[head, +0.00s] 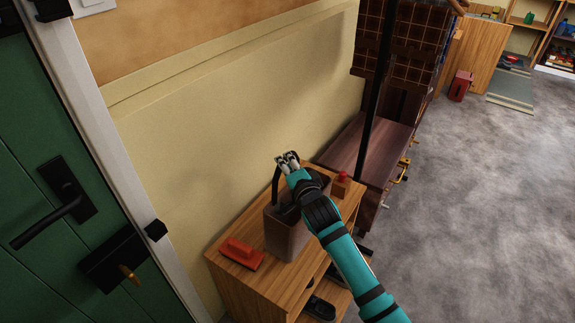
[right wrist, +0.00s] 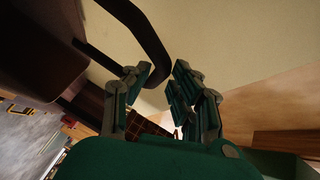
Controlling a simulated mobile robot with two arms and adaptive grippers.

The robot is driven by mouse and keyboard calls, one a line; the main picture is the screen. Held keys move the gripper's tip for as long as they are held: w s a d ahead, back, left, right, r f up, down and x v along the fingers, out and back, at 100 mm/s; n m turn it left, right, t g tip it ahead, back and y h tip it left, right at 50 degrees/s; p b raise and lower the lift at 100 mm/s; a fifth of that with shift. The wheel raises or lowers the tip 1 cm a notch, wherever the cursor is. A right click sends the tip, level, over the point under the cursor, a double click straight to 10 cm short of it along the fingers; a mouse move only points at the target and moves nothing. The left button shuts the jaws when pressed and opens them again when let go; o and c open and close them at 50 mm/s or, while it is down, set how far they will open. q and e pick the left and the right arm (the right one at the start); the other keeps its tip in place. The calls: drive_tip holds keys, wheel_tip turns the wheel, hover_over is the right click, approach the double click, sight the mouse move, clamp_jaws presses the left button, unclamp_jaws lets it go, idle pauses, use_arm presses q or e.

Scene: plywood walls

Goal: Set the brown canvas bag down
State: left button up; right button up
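The brown canvas bag (head: 286,235) stands upright on top of a low wooden cabinet (head: 228,281) in the head view, and seems to rest on it. Its dark handle (head: 276,181) stands up from the bag's top. My right gripper (head: 287,158) is above the bag at the handle's top. In the right wrist view, the right gripper's fingers (right wrist: 162,80) are apart. The dark handle (right wrist: 155,35) loops down to the gap by the left finger, which hides part of it. The bag's dark side (right wrist: 40,45) shows at upper left. My left gripper is not in view.
A red brush-like object (head: 241,253) lies on the cabinet left of the bag. A small block with a red top (head: 342,181) stands to the right. A green door (head: 40,190) is at left, a dark bench (head: 372,150) beyond. Open grey floor (head: 480,200) lies right.

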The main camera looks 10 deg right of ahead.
drive_tip(key=o, duration=0.3)
drive_tip(key=shift+d+f, duration=0.1)
drive_tip(key=v, duration=1.2)
